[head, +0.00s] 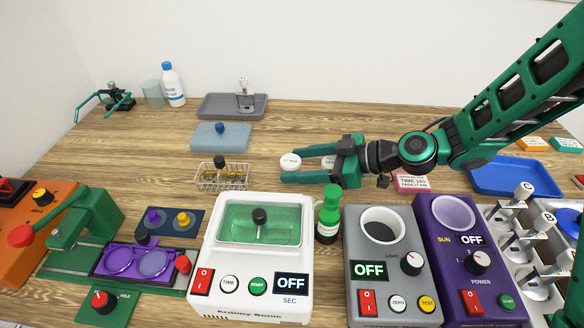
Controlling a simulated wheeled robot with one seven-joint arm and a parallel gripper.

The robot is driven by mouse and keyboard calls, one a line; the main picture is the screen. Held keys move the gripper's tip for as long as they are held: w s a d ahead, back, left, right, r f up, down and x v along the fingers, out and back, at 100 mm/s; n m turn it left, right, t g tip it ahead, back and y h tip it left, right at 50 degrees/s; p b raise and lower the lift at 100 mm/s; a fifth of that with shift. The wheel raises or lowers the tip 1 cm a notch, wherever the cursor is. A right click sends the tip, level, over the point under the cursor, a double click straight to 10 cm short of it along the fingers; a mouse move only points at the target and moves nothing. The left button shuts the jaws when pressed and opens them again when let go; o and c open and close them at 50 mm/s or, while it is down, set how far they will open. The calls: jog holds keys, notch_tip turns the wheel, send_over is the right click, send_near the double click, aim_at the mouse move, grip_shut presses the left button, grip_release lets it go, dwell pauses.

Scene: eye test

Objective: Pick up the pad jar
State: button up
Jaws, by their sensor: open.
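No jar in the head view carries a label that I can read as pad jar. Two small white round-topped items with small dark print are the likeliest: a left one (290,162) and a right one (328,162), partly hidden by my gripper. My gripper (302,165) is open and points left, low over the middle of the table. Its fingers lie around the right item in the picture, and the left item is near the fingertips. I cannot tell whether the fingers touch either item. A translucent cup (152,93) stands at the back left beside a white bottle (173,84).
A wire basket (222,177) and a blue box (220,137) stand left of my gripper. A green bottle (328,214) and a white sonic machine (252,272) are in front. A pink box (413,183) and a blue tray (515,176) lie right.

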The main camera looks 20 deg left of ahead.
jog(key=shift+a, duration=0.2)
jog(key=c, duration=1.1)
jog(key=shift+c, duration=0.2)
